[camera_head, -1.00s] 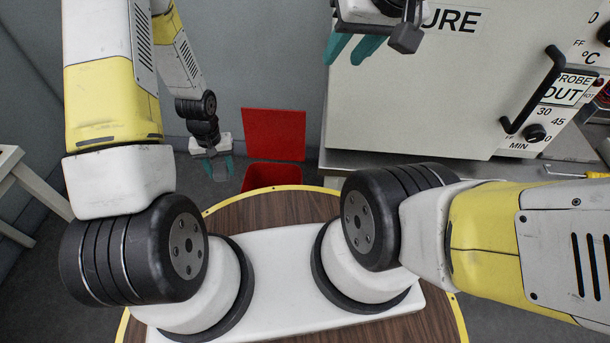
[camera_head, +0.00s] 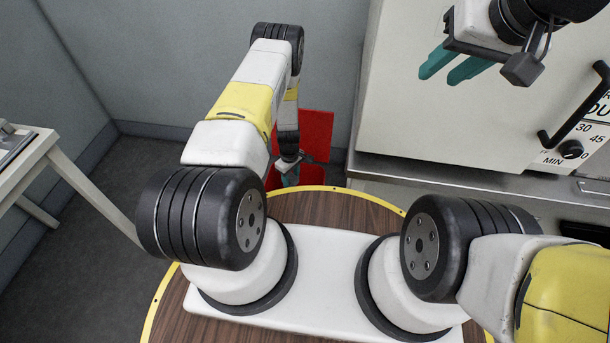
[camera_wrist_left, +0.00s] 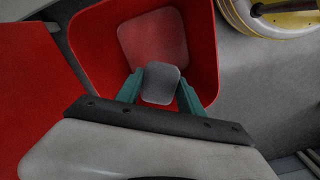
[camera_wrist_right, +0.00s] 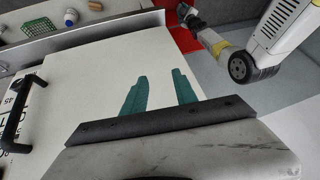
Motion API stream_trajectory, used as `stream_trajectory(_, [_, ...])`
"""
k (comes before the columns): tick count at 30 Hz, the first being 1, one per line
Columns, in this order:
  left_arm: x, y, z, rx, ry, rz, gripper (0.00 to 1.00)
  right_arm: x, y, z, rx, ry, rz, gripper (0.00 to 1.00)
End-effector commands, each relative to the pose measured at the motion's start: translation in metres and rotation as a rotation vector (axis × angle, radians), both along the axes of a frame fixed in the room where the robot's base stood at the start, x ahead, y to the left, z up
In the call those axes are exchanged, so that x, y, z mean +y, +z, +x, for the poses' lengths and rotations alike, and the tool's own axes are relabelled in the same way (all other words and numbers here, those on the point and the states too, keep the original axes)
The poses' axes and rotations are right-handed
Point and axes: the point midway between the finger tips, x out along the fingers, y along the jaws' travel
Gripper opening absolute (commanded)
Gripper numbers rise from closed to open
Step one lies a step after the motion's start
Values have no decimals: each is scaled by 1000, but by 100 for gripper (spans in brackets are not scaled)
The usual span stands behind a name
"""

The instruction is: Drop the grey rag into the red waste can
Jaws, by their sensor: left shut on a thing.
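The grey rag (camera_wrist_left: 160,84) is held between the teal fingertips of my left gripper (camera_wrist_left: 159,90) in the left wrist view. Behind it lies the open mouth of the red waste can (camera_wrist_left: 200,38), with the rag in line with the inside of the can. The can's red lid (camera_wrist_left: 30,95) stands open beside it. In the head view the can (camera_head: 290,188) is mostly hidden by my left arm and gripper (camera_head: 288,176); its raised lid (camera_head: 318,135) shows behind. My right gripper (camera_head: 458,66) is open and empty in front of the white cabinet; it also shows in the right wrist view (camera_wrist_right: 162,92).
The white cabinet (camera_head: 450,115) with a black handle (camera_head: 575,115) fills the right side on a steel counter (camera_head: 470,182). A white table (camera_head: 40,165) stands at the left. A green basket (camera_wrist_right: 40,27) with small items lies at the counter in the right wrist view.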

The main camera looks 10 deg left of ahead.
Motion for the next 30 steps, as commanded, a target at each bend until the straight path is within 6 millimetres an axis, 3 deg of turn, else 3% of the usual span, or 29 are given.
stream_trajectory(9, [0, -32, -1, 0, -3, 0, 7, 0, 0, 0, 0, 0, 0, 34])
stream_trajectory(20, [0, -36, 0, -1, -4, -1, 7, 0, 0, 0, 0, 0, 0, 34])
stream_trajectory(21, [0, -36, 0, -1, -4, -1, 48, 0, 0, 0, 0, 0, 0, 34])
stream_trajectory(24, [0, -36, 0, -1, -4, -1, 68, 0, 0, 0, 0, 0, 0, 34])
stream_trajectory(30, [0, -36, 0, -1, -4, -1, 70, 0, 0, 0, 0, 0, 0, 34])
